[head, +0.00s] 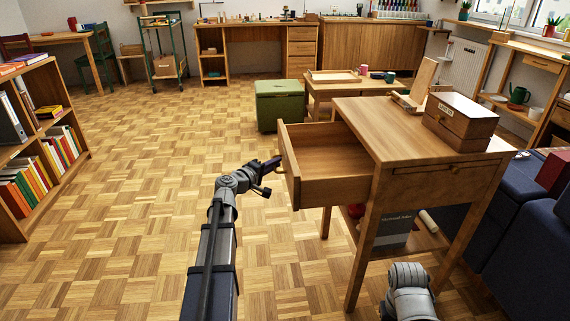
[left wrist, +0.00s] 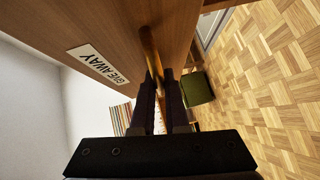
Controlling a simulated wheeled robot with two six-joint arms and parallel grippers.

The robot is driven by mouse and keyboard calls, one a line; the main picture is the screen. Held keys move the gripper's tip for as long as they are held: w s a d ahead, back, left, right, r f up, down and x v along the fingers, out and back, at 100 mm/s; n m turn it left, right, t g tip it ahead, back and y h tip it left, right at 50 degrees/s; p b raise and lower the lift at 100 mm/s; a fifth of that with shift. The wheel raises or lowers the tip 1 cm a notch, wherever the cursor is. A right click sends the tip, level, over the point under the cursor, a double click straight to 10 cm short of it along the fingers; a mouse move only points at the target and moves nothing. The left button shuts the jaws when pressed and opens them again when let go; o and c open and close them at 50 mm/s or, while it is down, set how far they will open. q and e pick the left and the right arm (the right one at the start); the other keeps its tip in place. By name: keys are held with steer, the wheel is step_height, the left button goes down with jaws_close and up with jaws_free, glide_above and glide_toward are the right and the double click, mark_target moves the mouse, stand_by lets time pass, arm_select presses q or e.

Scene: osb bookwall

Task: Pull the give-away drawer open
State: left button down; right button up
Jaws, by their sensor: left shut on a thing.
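The give-away drawer (head: 335,158) stands pulled out of the left side of the wooden table (head: 385,112), and its inside shows empty in the head view. In the left wrist view, the drawer front (left wrist: 150,14) carries a white "GIVE AWAY" label (left wrist: 98,66) and a bar handle (left wrist: 150,52). My left gripper (head: 275,165) is at the outer face of the drawer front, shut on the handle; its fingers (left wrist: 160,88) lie either side of the bar. The handle is mostly hidden in the head view. Part of my right arm shows at bottom right; its gripper is out of view.
A brown box (head: 461,116) sits on the table. A green chest (head: 281,105) stands behind the drawer, beside a low table (head: 352,86). A bookshelf (head: 60,108) is at the left. The parquet floor left of the drawer is clear. A blue sofa (head: 520,215) is at the right.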

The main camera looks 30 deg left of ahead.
arm_select(q)
steer(key=shift+a, duration=0.1)
steer(key=c, duration=1.2)
jaws_free()
steer(key=shift+s, duration=0.1)
steer(key=p+v, duration=0.1)
steer(key=v, duration=0.6)
steer(key=shift+s+a, duration=0.1)
steer(key=shift+s, duration=0.25)
